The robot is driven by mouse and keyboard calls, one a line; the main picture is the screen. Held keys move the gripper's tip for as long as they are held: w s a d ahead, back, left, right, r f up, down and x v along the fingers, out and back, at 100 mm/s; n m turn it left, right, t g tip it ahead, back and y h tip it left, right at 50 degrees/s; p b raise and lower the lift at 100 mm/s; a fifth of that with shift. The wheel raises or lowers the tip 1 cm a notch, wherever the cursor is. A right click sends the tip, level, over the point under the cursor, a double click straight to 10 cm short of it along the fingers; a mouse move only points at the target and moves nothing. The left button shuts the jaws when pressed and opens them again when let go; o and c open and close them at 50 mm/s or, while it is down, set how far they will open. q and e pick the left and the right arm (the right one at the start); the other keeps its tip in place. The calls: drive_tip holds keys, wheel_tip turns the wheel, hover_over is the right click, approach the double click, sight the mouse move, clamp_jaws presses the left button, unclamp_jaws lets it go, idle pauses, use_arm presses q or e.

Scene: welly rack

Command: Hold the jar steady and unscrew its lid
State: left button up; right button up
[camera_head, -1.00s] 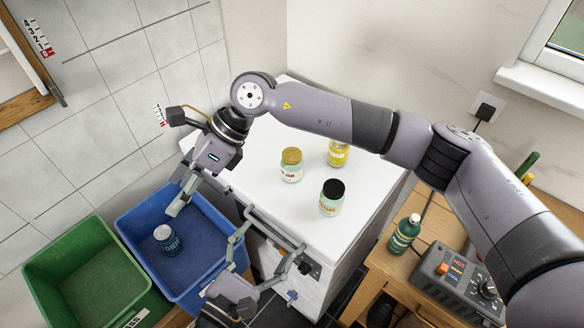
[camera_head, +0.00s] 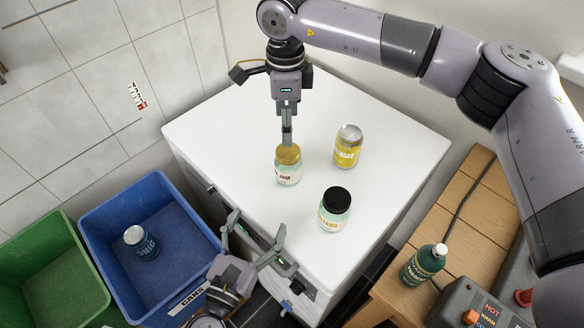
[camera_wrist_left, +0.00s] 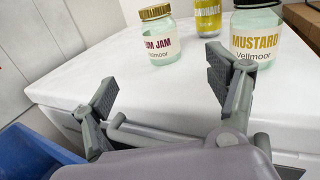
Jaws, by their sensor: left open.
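A jam jar (camera_head: 288,176) with a gold lid (camera_head: 288,154) stands upright on the white chest top (camera_head: 240,125); the left wrist view also shows this jam jar (camera_wrist_left: 161,43). A mustard jar (camera_head: 334,216) with a black lid (camera_head: 337,199) stands to its right and nearer; it also shows in the left wrist view (camera_wrist_left: 255,48). My right gripper (camera_head: 287,140) points down right at the gold lid, its fingers seen edge-on, so contact and opening are unclear. My left gripper (camera_head: 255,228) is open and empty at the chest's front edge; its spread fingers (camera_wrist_left: 160,84) face the jars.
A yellow can (camera_head: 348,148) stands behind the jars. A blue crate (camera_head: 180,225) holding a dark can (camera_head: 140,242) and a green crate (camera_head: 50,275) are at left. A green bottle (camera_head: 423,265) and a control box (camera_head: 480,305) are at right. The chest top's left part is clear.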

sight(288, 166)
drive_tip(key=shift+w+d+f, duration=0.1)
drive_tip(key=shift+w+f, duration=0.1)
drive_tip(key=shift+f, duration=0.1)
use_arm(q)
drive_tip(key=x, duration=1.8)
drive_tip(key=shift+f, duration=0.15)
drive_tip(key=shift+s, duration=0.1)
use_arm(e)
drive_tip(key=shift+r, duration=0.1)
use_arm(q)
drive_tip(key=shift+c, duration=0.5)
